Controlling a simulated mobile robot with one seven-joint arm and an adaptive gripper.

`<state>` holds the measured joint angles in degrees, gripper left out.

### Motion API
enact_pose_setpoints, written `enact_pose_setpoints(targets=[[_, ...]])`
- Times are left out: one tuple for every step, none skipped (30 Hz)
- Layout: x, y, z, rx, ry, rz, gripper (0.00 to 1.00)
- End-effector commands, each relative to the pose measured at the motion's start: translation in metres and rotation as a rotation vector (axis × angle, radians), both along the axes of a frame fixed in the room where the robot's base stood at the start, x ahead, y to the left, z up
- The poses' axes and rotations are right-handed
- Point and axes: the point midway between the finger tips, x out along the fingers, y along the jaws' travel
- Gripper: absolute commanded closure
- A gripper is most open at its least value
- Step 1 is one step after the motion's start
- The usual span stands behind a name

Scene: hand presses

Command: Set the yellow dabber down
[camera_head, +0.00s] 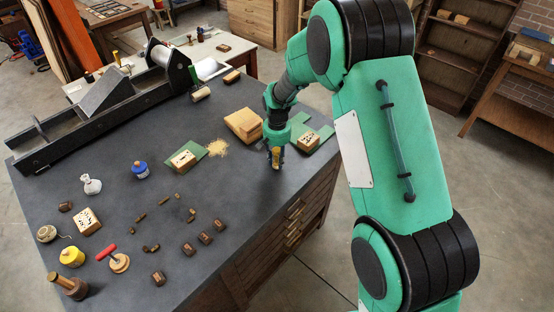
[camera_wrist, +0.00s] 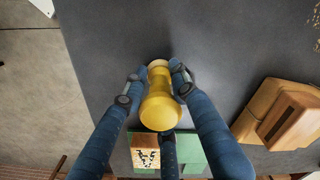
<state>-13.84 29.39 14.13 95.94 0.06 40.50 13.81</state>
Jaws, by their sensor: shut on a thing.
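The yellow dabber (camera_wrist: 160,103) shows large in the wrist view, with a pale round end at its far side. My gripper (camera_wrist: 159,75) has its blue fingers on both sides of the dabber and is shut on it. I cannot tell whether the dabber touches the tabletop.
A green mat (camera_head: 325,133) with a carved block (camera_head: 308,141) lies just right of my gripper. A wooden block (camera_head: 243,124) is to the left, and a sawdust-like pile (camera_head: 217,147) beyond it. Bare tabletop lies left of and in front of my gripper.

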Motion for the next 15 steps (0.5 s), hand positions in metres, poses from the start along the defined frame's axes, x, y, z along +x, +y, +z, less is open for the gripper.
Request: enact_pose_setpoints(targets=[[0.0000, 0.0000, -0.0006, 0.000, 0.000, 0.000, 0.67], [0.0000, 0.0000, -0.0005, 0.000, 0.000, 0.000, 0.61], [-0.0001, 0.0000, -0.0005, 0.000, 0.000, 0.000, 0.54], [-0.0001, 0.0000, -0.0005, 0.000, 0.000, 0.000, 0.54], [-0.0001, 0.0000, -0.0005, 0.000, 0.000, 0.000, 0.54], [-0.0001, 0.0000, -0.0005, 0.000, 0.000, 0.000, 0.54], [-0.0001, 0.0000, -0.0005, 0.000, 0.000, 0.000, 0.54], [-0.0001, 0.0000, -0.0005, 0.000, 0.000, 0.000, 0.54], [-0.0001, 0.0000, -0.0004, 0.000, 0.000, 0.000, 0.54], [-0.0001, 0.0000, -0.0004, 0.000, 0.000, 0.000, 0.54], [-0.0001, 0.0000, -0.0004, 0.000, 0.000, 0.000, 0.54], [0.0000, 0.0000, -0.0002, 0.000, 0.000, 0.000, 0.54], [0.0000, 0.0000, 0.0002, 0.000, 0.000, 0.000, 0.54], [0.0000, 0.0000, 0.0007, 0.000, 0.000, 0.000, 0.54], [0.0001, 0.0000, 0.0019, 0.000, 0.000, 0.000, 0.54]])
